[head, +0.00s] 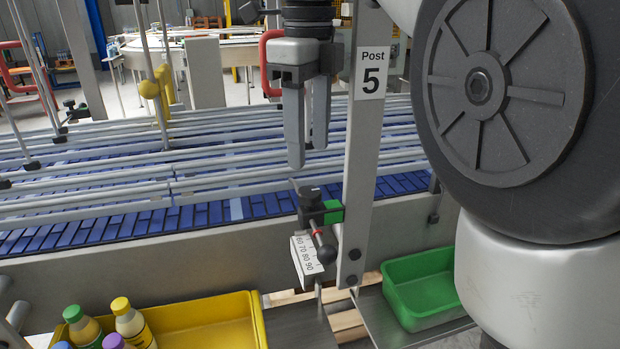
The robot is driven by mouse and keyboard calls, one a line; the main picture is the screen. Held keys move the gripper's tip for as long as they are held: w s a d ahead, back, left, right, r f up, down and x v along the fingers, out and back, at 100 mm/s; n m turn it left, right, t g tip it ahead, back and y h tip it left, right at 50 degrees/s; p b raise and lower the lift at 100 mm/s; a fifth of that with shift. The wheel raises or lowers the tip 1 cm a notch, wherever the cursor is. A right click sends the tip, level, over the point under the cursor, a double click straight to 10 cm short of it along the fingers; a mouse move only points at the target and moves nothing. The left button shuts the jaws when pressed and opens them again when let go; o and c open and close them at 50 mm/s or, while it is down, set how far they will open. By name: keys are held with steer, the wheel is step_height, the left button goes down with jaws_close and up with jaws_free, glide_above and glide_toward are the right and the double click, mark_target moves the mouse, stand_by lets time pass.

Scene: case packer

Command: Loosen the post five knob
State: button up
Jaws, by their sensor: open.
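The post five (357,180) is a grey upright plate with a white label reading "Post 5" near its top. Low on its left side is a clamp with a black knob (310,196), a green block and a small lever with a black ball end. A white scale plate (305,258) marked 60 to 90 hangs below the knob. My gripper (306,158) points down, open and empty, to the left of the post. Its fingertips appear just above the knob in the picture, apart from it. The true distance in depth is hard to tell.
Blue conveyor belts with grey guide rails (90,183) run behind the post. A yellow bin (258,322) with several bottles stands at lower left. A green bin (410,318) sits at lower right. A red handle (266,62) is beside my gripper. My arm covers the right side.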

mark_target(309, 190)
step_height(309, 190, down, 8)
steer(key=shift+r+b, duration=0.15)
steer(key=shift+b, duration=0.4)
steer(key=c, duration=1.1)
steer(key=shift+o, duration=0.2)
